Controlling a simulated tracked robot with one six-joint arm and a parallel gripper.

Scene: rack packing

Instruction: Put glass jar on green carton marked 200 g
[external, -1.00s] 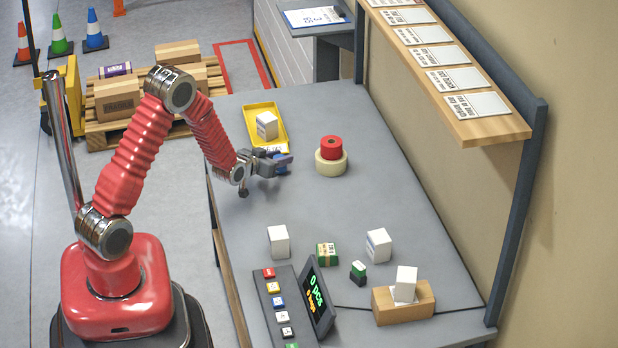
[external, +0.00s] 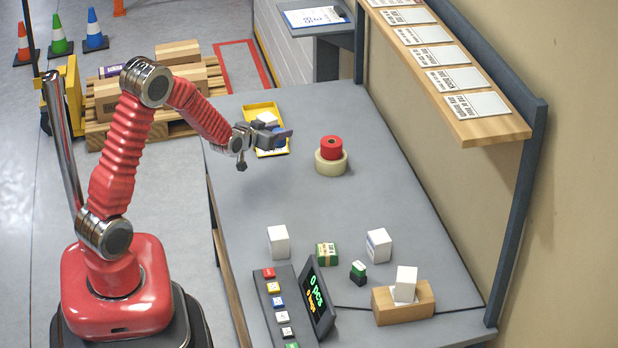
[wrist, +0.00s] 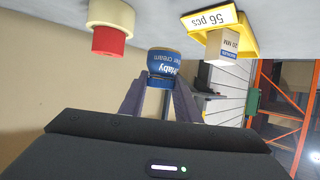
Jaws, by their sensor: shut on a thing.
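My gripper (external: 280,137) is shut on a small blue jar (wrist: 166,65) with lettering that includes "cream". In the wrist view the jar sits between the two fingertips (wrist: 160,88); in the external view only a bit of blue shows under the fingers. The jar is held above the table, in front of the yellow tray in the external view. A green carton (external: 327,254) with a pale label stands at the near part of the table, well away from my gripper. Its marking is too small to read.
The yellow tray (external: 259,108) holds a white box (wrist: 222,47). A red roll on a cream tape roll (external: 331,166) stands right of my gripper. White boxes (external: 278,242) (external: 378,245) and a small green-black stamp (external: 358,271) stand around the carton. A display (external: 318,299) stands in front.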

